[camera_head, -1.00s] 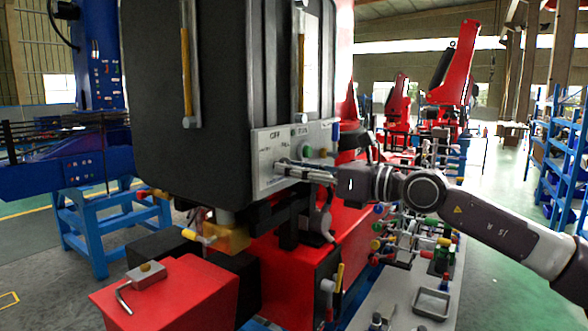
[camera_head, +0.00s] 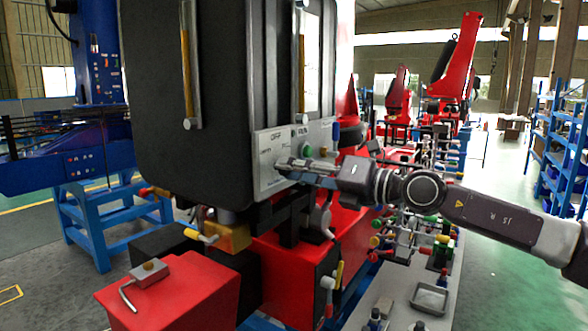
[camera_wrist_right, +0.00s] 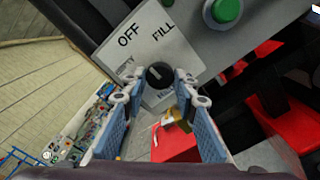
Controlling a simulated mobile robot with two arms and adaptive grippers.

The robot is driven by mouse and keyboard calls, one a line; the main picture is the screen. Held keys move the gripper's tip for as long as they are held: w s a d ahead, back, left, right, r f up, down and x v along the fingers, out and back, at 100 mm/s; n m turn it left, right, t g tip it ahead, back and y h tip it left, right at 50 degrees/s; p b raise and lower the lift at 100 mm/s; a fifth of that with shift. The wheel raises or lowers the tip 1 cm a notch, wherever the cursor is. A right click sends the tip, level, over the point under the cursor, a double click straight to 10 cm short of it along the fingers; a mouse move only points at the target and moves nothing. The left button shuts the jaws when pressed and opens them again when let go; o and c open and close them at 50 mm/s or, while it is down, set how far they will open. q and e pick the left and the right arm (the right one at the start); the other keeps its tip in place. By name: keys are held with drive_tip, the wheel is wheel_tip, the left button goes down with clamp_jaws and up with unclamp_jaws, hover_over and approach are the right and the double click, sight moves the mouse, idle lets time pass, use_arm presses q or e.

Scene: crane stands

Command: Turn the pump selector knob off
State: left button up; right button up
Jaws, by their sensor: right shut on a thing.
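The pump selector knob (camera_wrist_right: 158,74) is small, round and black, with a pale mark on its face. It sits on a light grey label plate (camera_wrist_right: 146,48) that reads OFF and FILL, with a third, partly covered word at the left. My right gripper (camera_wrist_right: 159,84) is shut on the knob, with a fingertip at each side of it. In the head view the right gripper (camera_head: 284,167) reaches in from the right to the control panel (camera_head: 268,180) and hides the knob. Where the knob's mark points is hard to tell. My left gripper is not in view.
A green button (camera_wrist_right: 222,11) sits on the panel near the knob. The panel is on a large dark tank (camera_head: 225,100) with gauge tubes. Below are a red box (camera_head: 165,290) and a yellow-handled valve (camera_head: 205,236). A bench with valves stands at the lower right.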

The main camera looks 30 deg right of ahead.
drive_tip(key=shift+r, duration=0.1)
idle(0.4)
drive_tip(key=o, duration=1.1)
drive_tip(key=shift+d, duration=0.1)
drive_tip(key=shift+o, duration=0.2)
drive_tip(key=shift+s, duration=0.1)
drive_tip(key=v, duration=1.2)
